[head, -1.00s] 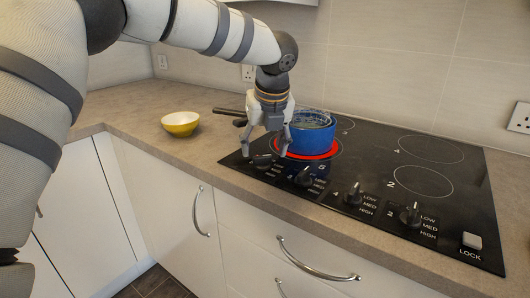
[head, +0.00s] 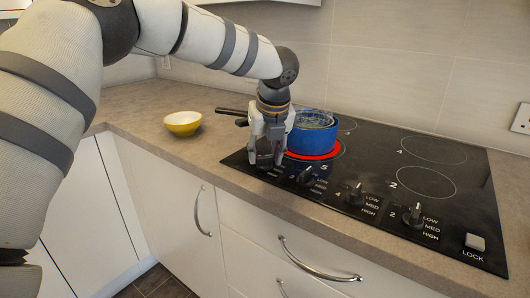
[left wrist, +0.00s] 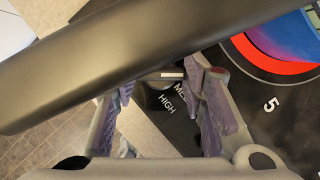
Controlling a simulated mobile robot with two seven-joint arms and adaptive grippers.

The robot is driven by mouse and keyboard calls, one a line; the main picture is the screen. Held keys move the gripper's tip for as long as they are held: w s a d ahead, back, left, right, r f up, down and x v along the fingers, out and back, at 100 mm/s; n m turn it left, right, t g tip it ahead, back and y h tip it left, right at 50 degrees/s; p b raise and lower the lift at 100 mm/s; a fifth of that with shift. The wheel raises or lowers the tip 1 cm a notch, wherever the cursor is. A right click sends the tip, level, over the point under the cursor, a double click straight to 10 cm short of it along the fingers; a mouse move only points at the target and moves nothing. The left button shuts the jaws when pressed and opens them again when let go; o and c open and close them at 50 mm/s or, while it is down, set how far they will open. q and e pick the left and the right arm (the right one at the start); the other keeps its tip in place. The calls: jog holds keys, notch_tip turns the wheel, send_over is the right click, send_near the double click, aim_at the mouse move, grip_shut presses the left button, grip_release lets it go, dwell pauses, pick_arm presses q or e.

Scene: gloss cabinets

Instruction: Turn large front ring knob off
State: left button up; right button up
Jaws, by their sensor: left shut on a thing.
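A black cooktop (head: 372,152) is set in the counter, with a row of black knobs along its front edge. Its front-left ring (head: 330,154) glows red under a blue pot (head: 314,138); the red also shows in the left wrist view (left wrist: 262,58). My left gripper (head: 266,163) points down at the leftmost knob, its fingers shut on the knob's sides. In the left wrist view, the knob (left wrist: 160,97) shows partly between the fingertips, with MED and HIGH printed beside it. The gripper hides most of this knob in the head view. My right gripper is out of view.
The pot's dark handle (head: 231,112) sticks out left, behind my gripper. Other knobs (head: 306,176) (head: 357,194) (head: 413,215) stand to the right, with a LOCK button (head: 475,242). A yellow bowl (head: 182,123) sits on the left counter. Drawer handles (head: 315,264) project below.

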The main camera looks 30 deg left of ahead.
pick_arm(q)
jog(key=shift+w+n+g, duration=0.1)
jog(key=shift+n+g, duration=0.2)
jog(key=shift+n, duration=0.6)
jog(key=shift+f+n+g+y, duration=0.1)
jog(key=shift+n+g+y, duration=0.2)
jog(key=shift+n, duration=0.4)
jog(key=n+g+b, duration=0.1)
jog(key=n, duration=0.1)
jog(key=shift+w+n, duration=0.1)
jog(key=shift+n, duration=0.3)
jog(key=shift+d+n+g+y, duration=0.1)
jog(key=shift+n+g+y, duration=0.2)
jog(key=shift+n, duration=0.5)
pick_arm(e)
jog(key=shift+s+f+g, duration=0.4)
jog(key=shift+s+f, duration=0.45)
pick_arm(q)
jog(key=o, duration=1.2)
jog(key=shift+c, duration=0.2)
